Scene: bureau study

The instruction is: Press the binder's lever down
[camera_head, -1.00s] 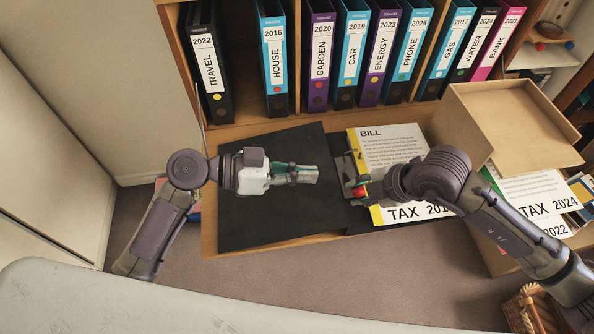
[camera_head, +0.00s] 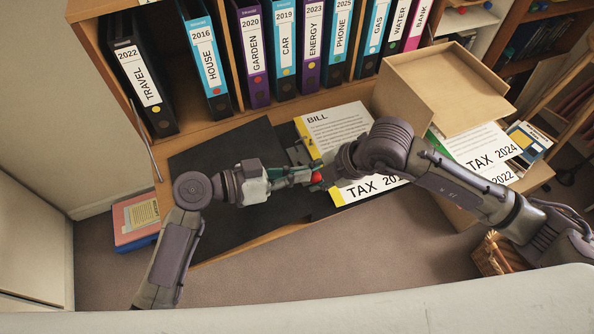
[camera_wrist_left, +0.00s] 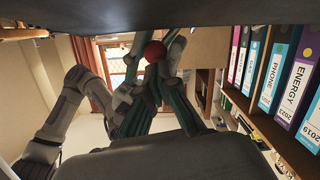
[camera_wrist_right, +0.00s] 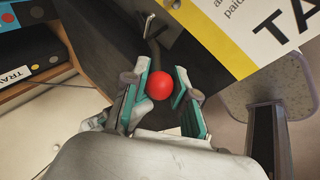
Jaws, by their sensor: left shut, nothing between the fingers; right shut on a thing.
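The binder lies open on the desk, its black cover (camera_head: 215,150) flat on the left. A "BILL" page (camera_head: 345,122) and "TAX" sheets lie on its right side. The metal ring mechanism (camera_head: 297,153) is by the page's left edge. The lever's red knob (camera_head: 316,178) shows at the front; it also shows in the right wrist view (camera_wrist_right: 159,86). My right gripper (camera_wrist_right: 163,90) is shut on the knob, with teal fingers on either side. My left gripper (camera_head: 311,174) is shut and empty, its fingertips close beside the knob; contact is unclear.
Upright labelled binders (camera_head: 255,60) line the shelf behind. An open cardboard box (camera_head: 440,90) stands at the right, with more TAX papers (camera_head: 480,150) beside it. A wicker basket (camera_head: 500,255) and a pink-and-blue folder (camera_head: 137,218) are lower down at the sides.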

